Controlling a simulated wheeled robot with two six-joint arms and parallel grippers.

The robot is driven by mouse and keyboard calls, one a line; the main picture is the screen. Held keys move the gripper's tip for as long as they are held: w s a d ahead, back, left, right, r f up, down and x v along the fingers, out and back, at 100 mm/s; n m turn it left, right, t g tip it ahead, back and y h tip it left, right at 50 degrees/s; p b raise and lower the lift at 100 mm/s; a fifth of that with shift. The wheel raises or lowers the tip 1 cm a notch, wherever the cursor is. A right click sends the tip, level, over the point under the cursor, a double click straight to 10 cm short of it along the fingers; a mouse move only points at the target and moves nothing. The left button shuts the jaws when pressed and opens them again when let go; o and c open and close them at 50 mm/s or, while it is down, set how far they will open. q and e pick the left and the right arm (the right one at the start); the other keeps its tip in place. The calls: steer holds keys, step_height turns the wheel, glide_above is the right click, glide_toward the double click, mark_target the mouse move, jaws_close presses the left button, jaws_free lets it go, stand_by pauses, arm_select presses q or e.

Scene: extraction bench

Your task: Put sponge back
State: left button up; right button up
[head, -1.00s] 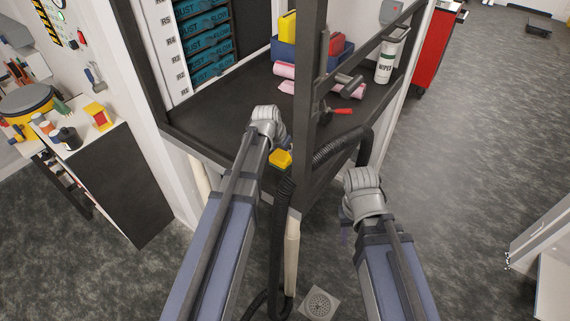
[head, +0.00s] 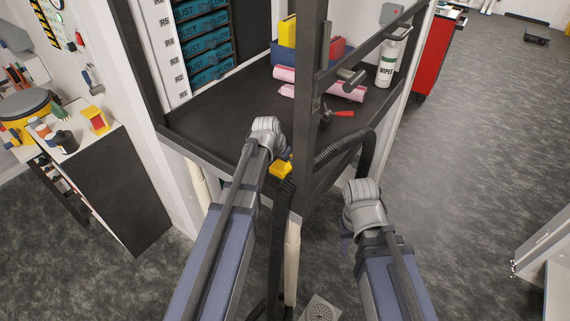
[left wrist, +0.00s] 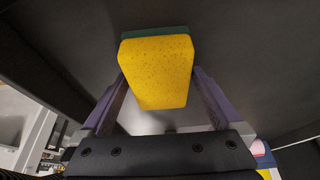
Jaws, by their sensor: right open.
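The yellow sponge (head: 281,170) has a dark green backing, which shows in the left wrist view (left wrist: 157,70). My left gripper (left wrist: 157,85) is shut on the sponge, with a purple finger at each side. In the head view my left gripper (head: 283,158) is at the bench's front edge, left of the dark corner post, and mostly hidden behind its wrist. My right gripper (head: 345,236) is open, low in front of the bench's right side; only a small purple part shows and the wrist hides the rest.
The dark bench top (head: 225,115) is clear at front left. A blue bin (head: 322,62) with yellow and red items, pink rolls (head: 345,91), a wipes canister (head: 391,58) and a red-handled tool (head: 338,114) are behind the post (head: 308,110). A black hose (head: 345,148) hangs near both arms.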

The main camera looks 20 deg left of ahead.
arm_select(q)
steer(key=shift+r, duration=0.15)
steer(key=shift+s+r+p, duration=0.2)
steer(key=shift+r+p, duration=0.35)
steer(key=shift+p, duration=0.15)
steer(key=p+v, duration=1)
steer(key=v, duration=0.1)
steer(key=shift+f, duration=0.1)
